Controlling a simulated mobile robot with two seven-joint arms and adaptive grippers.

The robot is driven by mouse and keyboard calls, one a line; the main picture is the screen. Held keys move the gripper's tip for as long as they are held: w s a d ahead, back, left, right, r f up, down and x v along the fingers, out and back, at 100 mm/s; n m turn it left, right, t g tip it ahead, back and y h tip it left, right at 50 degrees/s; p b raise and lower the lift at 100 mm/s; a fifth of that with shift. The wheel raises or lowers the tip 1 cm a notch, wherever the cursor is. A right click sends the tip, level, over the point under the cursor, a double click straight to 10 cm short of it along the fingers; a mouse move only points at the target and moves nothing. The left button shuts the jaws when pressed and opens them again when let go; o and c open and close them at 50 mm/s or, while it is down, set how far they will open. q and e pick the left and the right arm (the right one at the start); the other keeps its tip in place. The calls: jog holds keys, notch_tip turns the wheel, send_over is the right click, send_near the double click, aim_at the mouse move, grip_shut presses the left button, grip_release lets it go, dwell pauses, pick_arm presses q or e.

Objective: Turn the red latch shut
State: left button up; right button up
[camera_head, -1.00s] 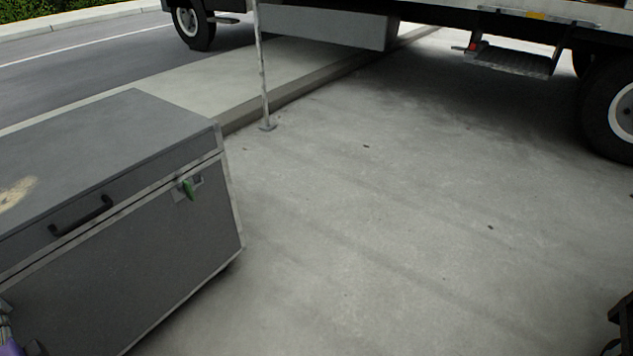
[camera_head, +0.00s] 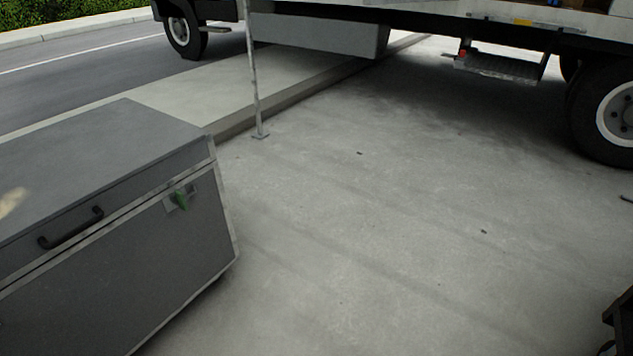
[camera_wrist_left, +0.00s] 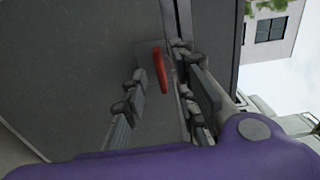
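The red latch (camera_wrist_left: 160,70) shows in the left wrist view on the dark grey side of a case, near its metal edge strip. My left gripper (camera_wrist_left: 162,82) is open, with one finger on each side of the latch. I see a gap on the left of the latch; contact on the right cannot be told. The grey case (camera_head: 110,275) stands at the left in the head view. A dark part at the lower right edge may be my right gripper (camera_head: 619,320), cut off.
The case has a black handle (camera_head: 70,228) on its front. A thin metal pole (camera_head: 254,85) stands behind it near the kerb. A truck (camera_head: 480,30) is parked at the back. The concrete floor (camera_head: 400,240) to the right of the case is clear.

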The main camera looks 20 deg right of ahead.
pick_arm(q)
jog(key=v, duration=0.9)
jog(key=shift+s, duration=0.3)
jog(key=shift+d, duration=0.15)
